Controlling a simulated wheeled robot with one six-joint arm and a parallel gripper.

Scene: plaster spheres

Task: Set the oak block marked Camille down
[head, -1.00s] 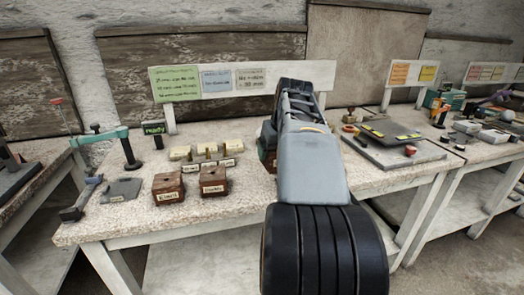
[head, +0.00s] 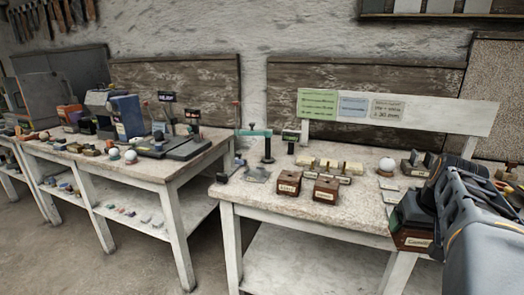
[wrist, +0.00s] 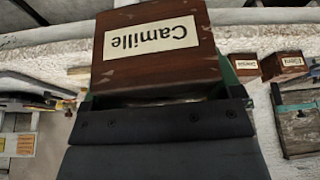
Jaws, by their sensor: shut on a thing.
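The oak block marked Camille (head: 412,241) is red-brown with a cream label, and shows at the right of the head view, by the front edge of the near bench. My gripper (head: 411,214) is shut on it. In the wrist view the block (wrist: 155,72) fills the top middle, its label upside down, between the jaws (wrist: 165,98). I cannot tell how far it is from the bench top. Two similar labelled blocks, a left one (head: 288,194) and a right one (head: 326,191), stand on the bench.
The near bench (head: 262,207) also carries several pale blocks (head: 330,166), a white sphere (head: 387,165) and a green-armed stand (head: 267,148). Bare bench top shows right of the labelled blocks. Another bench (head: 172,166) at left is crowded with tools. Open floor lies in front.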

